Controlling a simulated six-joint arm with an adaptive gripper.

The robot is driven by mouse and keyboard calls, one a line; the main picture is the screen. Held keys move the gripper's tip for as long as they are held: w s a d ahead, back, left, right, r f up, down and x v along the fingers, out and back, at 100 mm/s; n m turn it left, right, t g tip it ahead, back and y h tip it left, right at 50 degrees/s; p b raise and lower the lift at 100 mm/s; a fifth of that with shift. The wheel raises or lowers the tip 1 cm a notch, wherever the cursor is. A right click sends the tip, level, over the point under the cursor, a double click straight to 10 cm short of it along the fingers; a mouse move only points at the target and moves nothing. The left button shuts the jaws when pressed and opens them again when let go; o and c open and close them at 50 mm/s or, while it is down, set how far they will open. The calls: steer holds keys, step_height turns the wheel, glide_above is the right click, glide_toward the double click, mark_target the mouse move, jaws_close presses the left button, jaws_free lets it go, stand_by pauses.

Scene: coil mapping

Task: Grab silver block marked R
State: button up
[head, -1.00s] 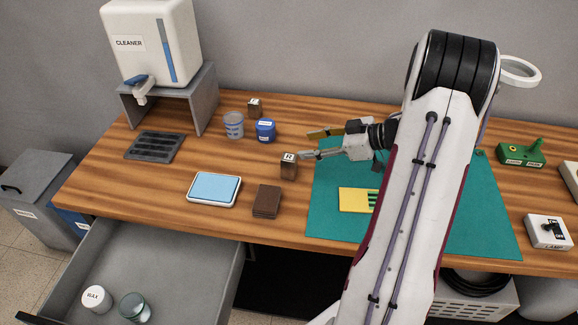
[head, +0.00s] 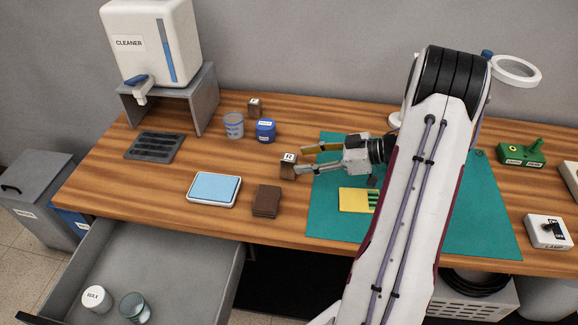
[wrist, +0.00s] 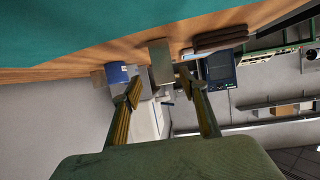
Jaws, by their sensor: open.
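The block marked R (head: 288,168) stands upright on the wooden bench, left of the green mat. Its top is pale with a letter and its sides look brown in the head view; in the wrist view it is a grey-brown block (wrist: 161,64). My gripper (head: 301,161) is open and low over the bench, its fingertips pointing left at the block. In the wrist view the block stands ahead of the gap between the fingertips (wrist: 158,86). The near finger comes close to the block's right side; I cannot tell whether they touch.
A second small labelled block (head: 254,106) stands at the back, near a blue jar (head: 265,132) and a grey-blue cup (head: 233,125). A blue pad (head: 214,189) and brown stack (head: 266,202) lie in front. The green mat (head: 330,210) carries a yellow card (head: 354,200). An open drawer (head: 175,260) is below.

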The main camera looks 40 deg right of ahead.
mark_target(286, 164)
steer(key=shift+w+a+f, duration=0.3)
steer(key=shift+w+a, duration=0.15)
steer(key=shift+w, duration=0.05)
steer(key=shift+s+x, duration=0.25)
steer(key=shift+x, duration=2.35)
steer(key=shift+a+f, duration=0.2)
jaws_close()
